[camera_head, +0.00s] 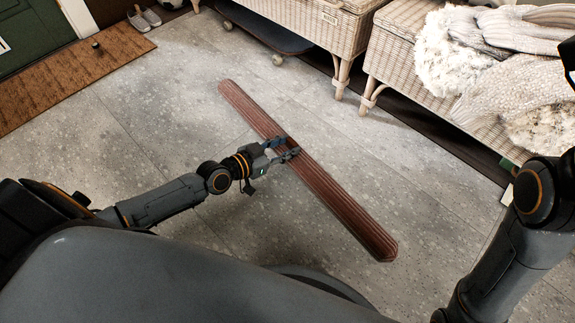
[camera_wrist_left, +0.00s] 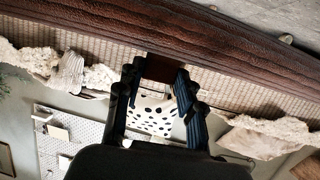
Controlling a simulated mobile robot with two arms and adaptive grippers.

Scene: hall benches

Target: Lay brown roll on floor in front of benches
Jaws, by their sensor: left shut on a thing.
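The brown roll (camera_head: 335,203) is a long, narrow, ribbed reddish-brown piece. It runs diagonally across the grey floor (camera_head: 180,140) in the head view, in front of the wicker benches. My left gripper (camera_head: 287,150) is shut on it near its middle. In the left wrist view the brown roll (camera_wrist_left: 190,35) crosses the top of the picture, with the left gripper's fingers (camera_wrist_left: 160,85) below and at it. I cannot tell whether the roll touches the floor or is held above it.
Two wicker benches (camera_head: 408,60) stand along the back right, with pale knitted and fluffy throws (camera_head: 500,85) on the right one. A brown doormat (camera_head: 75,78) lies upper left. The floor around the roll is clear.

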